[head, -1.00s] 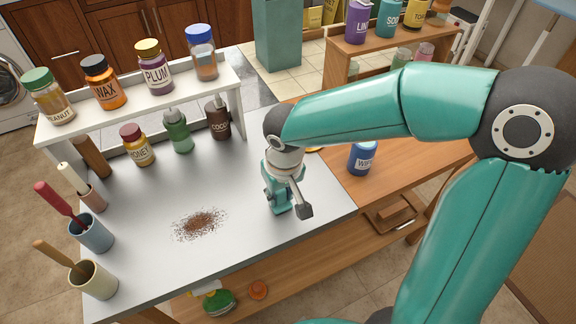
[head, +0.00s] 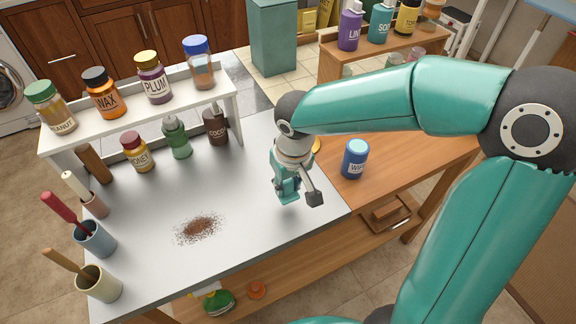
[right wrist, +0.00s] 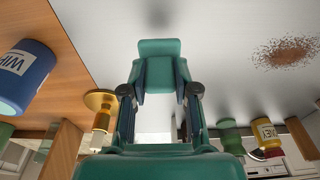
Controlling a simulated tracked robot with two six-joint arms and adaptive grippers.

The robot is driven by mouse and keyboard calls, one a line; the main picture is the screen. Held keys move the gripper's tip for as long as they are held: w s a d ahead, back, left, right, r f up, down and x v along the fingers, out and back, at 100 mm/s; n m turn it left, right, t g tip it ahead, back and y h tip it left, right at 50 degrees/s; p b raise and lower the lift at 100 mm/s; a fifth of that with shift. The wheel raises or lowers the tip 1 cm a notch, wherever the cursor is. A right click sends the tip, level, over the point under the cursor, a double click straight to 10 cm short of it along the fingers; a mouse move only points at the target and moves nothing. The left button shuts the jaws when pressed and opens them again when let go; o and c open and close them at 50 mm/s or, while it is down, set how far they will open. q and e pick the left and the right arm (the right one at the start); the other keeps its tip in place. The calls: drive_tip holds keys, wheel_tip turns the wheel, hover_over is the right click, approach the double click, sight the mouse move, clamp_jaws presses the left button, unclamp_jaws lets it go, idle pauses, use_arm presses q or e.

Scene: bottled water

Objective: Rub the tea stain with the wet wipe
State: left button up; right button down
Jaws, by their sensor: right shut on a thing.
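The tea stain (head: 199,229) is a patch of brown specks on the grey worktop (head: 255,232). It also shows at the upper right of the right wrist view (right wrist: 287,50). My right gripper (head: 287,186) is above the worktop, to the right of the stain and apart from it. In the right wrist view its fingers (right wrist: 159,82) are shut on a teal block-like piece, which looks like the folded wet wipe (right wrist: 158,51). The fingers partly hide it. My left gripper is not in view.
A blue wipes canister (head: 355,160) stands on the wooden surface to the right. Cups with handled tools (head: 100,285) line the left edge. A white rack (head: 140,110) with jars stands at the back, with small bottles before it. The worktop around the stain is clear.

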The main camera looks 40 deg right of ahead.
drive_tip(key=shift+r+p, duration=1.3)
drive_tip(key=shift+r, duration=0.7)
